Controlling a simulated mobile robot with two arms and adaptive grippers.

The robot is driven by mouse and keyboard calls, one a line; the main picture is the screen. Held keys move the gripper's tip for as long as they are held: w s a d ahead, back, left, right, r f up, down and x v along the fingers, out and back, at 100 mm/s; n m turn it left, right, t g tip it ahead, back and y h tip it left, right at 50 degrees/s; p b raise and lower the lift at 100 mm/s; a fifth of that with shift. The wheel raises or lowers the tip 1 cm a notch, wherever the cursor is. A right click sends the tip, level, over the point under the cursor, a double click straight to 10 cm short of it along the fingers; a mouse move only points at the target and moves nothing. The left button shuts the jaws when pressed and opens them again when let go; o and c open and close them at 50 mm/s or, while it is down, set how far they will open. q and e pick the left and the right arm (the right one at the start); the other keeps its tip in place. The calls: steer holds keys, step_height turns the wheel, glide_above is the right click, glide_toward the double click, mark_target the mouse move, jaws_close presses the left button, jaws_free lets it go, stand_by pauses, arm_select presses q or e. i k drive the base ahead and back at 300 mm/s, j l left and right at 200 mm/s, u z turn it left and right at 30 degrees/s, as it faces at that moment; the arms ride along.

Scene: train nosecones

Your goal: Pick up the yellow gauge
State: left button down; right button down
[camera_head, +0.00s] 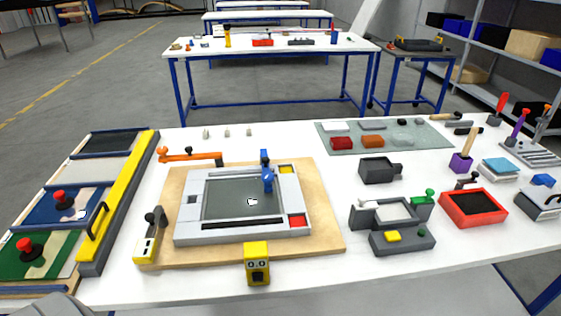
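A yellow block (257,265) with two small round dark-ringed marks on its front stands at the front edge of the white table, just before the wooden board. It looks most like the yellow gauge. A second yellow piece (148,243) with a dark grey upright part stands at the board's front left corner. I cannot tell for certain which one is the gauge. Neither gripper shows in the head view. A grey shape at the bottom left edge may be part of my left arm; no fingers show there.
A wooden board (330,236) carries a grey frame (186,226) with a blue clamp (267,172). A long yellow bar (128,190) lies left. Grey fixtures (403,241) and a red tray (473,223) stand right. The white table is clear around the yellow block's right side.

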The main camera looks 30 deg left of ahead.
mark_target(256, 259)
steer(key=u, duration=1.15)
